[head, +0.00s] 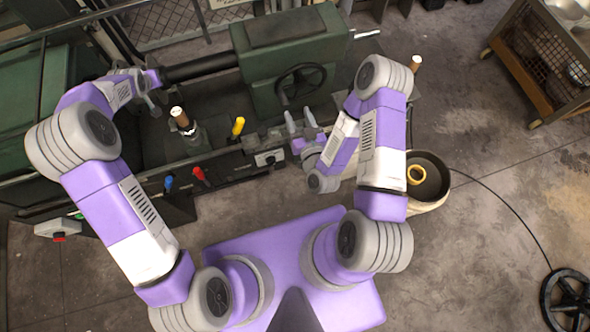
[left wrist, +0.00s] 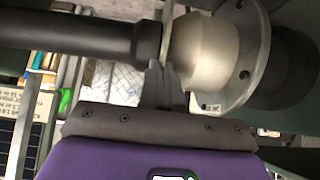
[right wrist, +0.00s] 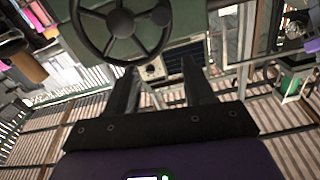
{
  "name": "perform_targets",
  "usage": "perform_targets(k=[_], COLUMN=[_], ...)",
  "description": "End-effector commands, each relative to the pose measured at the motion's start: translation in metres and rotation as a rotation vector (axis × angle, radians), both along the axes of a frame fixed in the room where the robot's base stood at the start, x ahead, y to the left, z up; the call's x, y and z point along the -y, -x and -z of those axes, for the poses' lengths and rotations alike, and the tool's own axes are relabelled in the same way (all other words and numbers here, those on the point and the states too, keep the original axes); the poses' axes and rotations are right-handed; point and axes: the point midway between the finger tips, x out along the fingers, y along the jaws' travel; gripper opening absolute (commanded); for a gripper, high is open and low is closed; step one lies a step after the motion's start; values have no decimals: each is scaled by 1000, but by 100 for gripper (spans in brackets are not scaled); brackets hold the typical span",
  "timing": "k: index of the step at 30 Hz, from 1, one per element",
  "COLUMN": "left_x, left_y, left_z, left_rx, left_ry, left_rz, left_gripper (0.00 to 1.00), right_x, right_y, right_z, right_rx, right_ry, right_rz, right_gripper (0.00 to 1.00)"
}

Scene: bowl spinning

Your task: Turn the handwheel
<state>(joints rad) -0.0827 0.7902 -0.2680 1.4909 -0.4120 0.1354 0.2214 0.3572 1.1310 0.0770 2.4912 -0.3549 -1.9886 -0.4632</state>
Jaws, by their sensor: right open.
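The black handwheel (head: 303,80) is on the front of the green machine's right-hand housing (head: 290,48). In the right wrist view its spoked rim and hub (right wrist: 122,22) show at the top, beyond the left finger. My right gripper (head: 300,122) is open, just in front of and below the wheel; its fingers (right wrist: 162,88) are apart with nothing between them, and I see no contact with the rim. My left gripper (head: 150,88) is at the left end of the dark bar; its fingers (left wrist: 165,85) look closed together, close to the bar and a pale metal chuck.
A dark bar (head: 200,67) runs left from the housing. Yellow (head: 238,127), red (head: 200,175) and blue (head: 168,183) handles stand along the machine's front. A round bin (head: 432,180) is beside my right arm. Another black wheel (head: 568,300) lies at lower right; floor is open there.

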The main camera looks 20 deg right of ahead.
Motion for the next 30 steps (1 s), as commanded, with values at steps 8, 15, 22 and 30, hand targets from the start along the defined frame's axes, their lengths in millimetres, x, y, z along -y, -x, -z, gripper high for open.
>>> perform_targets(k=[8,15,22,30], left_x=[7,7,7,7], left_y=[0,0,0,0], left_z=[1,1,1,1], left_rx=[0,0,0,0], left_ry=[5,5,5,5], left_rz=[10,10,10,10], left_gripper=[0,0,0,0], right_x=[-8,-29,-44,-54], right_y=[9,12,25,51], right_z=[9,46,79,113], right_rx=[-58,-265,-473,-728], right_ry=[-9,-46,-90,-146], right_rz=[-43,-147,-217,-261], right_gripper=[53,53,53,53])
